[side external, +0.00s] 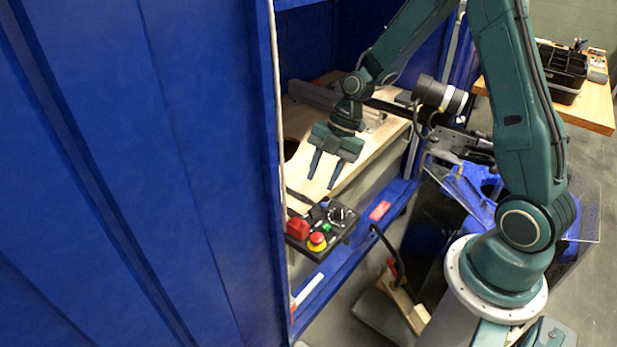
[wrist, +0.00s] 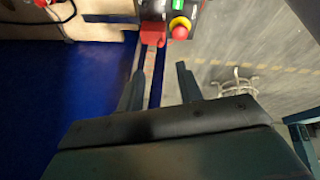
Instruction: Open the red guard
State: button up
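The red guard (side external: 297,228) sits on the dark control box (side external: 341,232) at the front of the wooden bench, left of a red mushroom button with a yellow base (side external: 317,241). It looks down over its place; what lies under it is hidden. In the wrist view the red guard (wrist: 153,34) shows just beyond the fingertips, beside the red and yellow button (wrist: 180,27). My gripper (side external: 324,182) hangs above and behind the control box in the side view, fingers pointing down, apart from the guard. My gripper (wrist: 161,68) is open with nothing between its fingers.
A green button (side external: 326,228) and a dial (side external: 343,215) are on the same box. The wooden bench top (side external: 300,125) is behind it. A tall blue cabinet wall (side external: 150,170) stands at the left. The space above the box looks clear.

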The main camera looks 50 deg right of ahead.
jog(key=shift+v, duration=0.85)
jog(key=s+a+r+m+t+h, duration=0.1)
jog(key=s+r+m+h, duration=0.1)
jog(key=s+r+m, duration=0.4)
jog(key=s+a+r+m+t+h, duration=0.1)
jog(key=s+r+m, duration=0.15)
jog(key=r, duration=0.45)
jog(key=s+r+m+t+h, duration=0.1)
jog(key=s+r+m+t, duration=0.1)
jog(key=s+r+m, duration=0.4)
jog(key=s+m, duration=0.5)
jog(key=shift+s+a+r+h, duration=0.2)
jog(key=shift+r+h, duration=0.1)
jog(key=shift+h, duration=0.1)
jog(key=shift+s+d+m, duration=0.1)
jog(key=shift+s+m, duration=0.4)
jog(key=shift+m, duration=0.15)
jog(key=shift+c, duration=0.3)
